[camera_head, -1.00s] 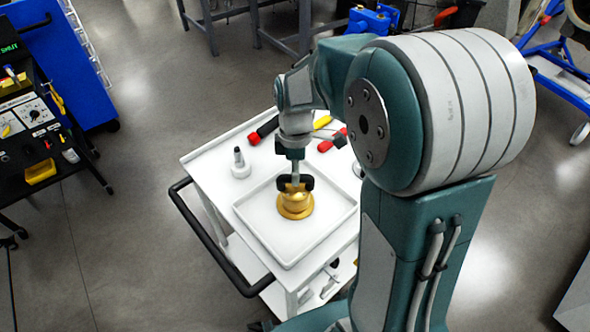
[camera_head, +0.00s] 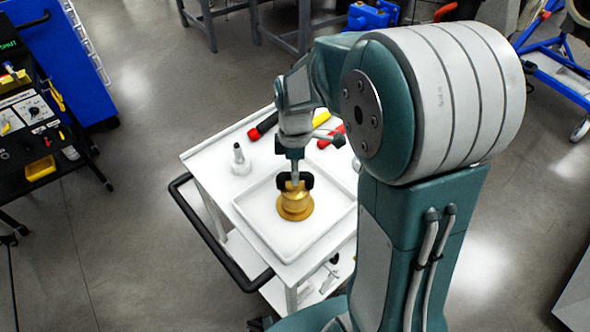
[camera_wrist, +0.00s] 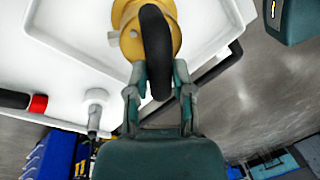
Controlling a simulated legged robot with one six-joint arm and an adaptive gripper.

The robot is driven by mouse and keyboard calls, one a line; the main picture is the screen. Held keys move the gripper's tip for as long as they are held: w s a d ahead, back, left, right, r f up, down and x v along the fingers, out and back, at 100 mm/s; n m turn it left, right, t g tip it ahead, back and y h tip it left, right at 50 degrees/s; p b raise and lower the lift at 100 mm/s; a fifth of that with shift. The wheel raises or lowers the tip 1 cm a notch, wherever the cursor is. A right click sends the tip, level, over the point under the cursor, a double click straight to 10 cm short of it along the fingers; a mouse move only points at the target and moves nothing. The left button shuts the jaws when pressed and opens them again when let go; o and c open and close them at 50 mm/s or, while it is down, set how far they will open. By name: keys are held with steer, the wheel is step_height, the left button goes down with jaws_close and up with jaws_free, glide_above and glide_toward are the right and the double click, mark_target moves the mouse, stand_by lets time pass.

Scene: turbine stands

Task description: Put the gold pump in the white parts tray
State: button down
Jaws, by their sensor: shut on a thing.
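The gold pump (camera_head: 295,204) is upright over the white parts tray (camera_head: 255,231), inside its rim as seen from above. I cannot tell whether its base touches the tray floor. My gripper (camera_head: 295,182) comes down from above and is shut on the top of the pump.
The tray lies on a white cart (camera_head: 205,160) with a black handle (camera_head: 215,240). A grey-white fitting (camera_head: 240,160) stands left of the tray. Red-handled and yellow-handled tools (camera_head: 321,117) lie behind it. A black workbench (camera_head: 45,150) stands at the far left.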

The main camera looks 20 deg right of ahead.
steer(key=shift+s+f, duration=0.15)
steer(key=shift+f, duration=0.2)
steer(key=shift+c, duration=2.1)
jaws_free()
steer(key=shift+o, duration=0.8)
steer(key=shift+w, duration=0.2)
steer(key=shift+r, duration=0.1)
step_height(320, 180, up, 7)
steer(key=w, duration=0.1)
steer(key=shift+d, duration=0.2)
